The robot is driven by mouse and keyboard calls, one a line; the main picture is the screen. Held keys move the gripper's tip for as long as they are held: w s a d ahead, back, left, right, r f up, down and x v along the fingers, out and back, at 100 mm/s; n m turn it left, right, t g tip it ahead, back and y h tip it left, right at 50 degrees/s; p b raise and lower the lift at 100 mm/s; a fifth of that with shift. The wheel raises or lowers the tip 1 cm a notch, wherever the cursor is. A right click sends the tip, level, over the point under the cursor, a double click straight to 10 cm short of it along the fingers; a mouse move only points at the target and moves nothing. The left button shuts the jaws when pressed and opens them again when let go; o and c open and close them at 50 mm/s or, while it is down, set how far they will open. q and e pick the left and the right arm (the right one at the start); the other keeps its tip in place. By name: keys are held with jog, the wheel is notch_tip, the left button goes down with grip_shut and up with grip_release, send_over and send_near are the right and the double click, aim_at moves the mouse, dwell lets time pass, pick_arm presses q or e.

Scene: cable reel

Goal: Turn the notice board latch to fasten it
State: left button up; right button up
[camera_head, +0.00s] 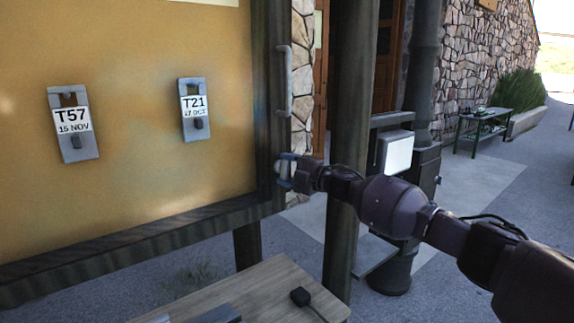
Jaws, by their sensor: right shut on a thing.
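The notice board (140,190) is a yellow-brown panel in a dark wooden frame on the left. My right gripper (286,170) comes in from the right and is at the lower right of the board's frame. It is shut on the latch (281,166), a small grey piece at the frame's edge. The gripper hides most of the latch, so I cannot tell its angle. A grey vertical handle (284,80) is on the frame above it. My left gripper is not in view.
Two grey tag holders, T57 (74,123) and T21 (194,110), hang on the board. A wooden table (275,285) with a black plug-like piece (300,296) stands below. A dark post (347,150) rises behind my right arm. A green bench (484,126) stands farther back.

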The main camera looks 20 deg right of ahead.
jog(key=shift+n+g+h+p, duration=0.3)
jog(key=shift+n+p, duration=0.2)
jog(key=shift+n, duration=0.4)
jog(key=o, duration=0.9)
jog(key=b+v, duration=0.2)
jog(key=v, duration=0.8)
jog(key=shift+s+d+r, duration=0.1)
jog(key=shift+s+d, duration=0.2)
jog(key=shift+w, duration=0.1)
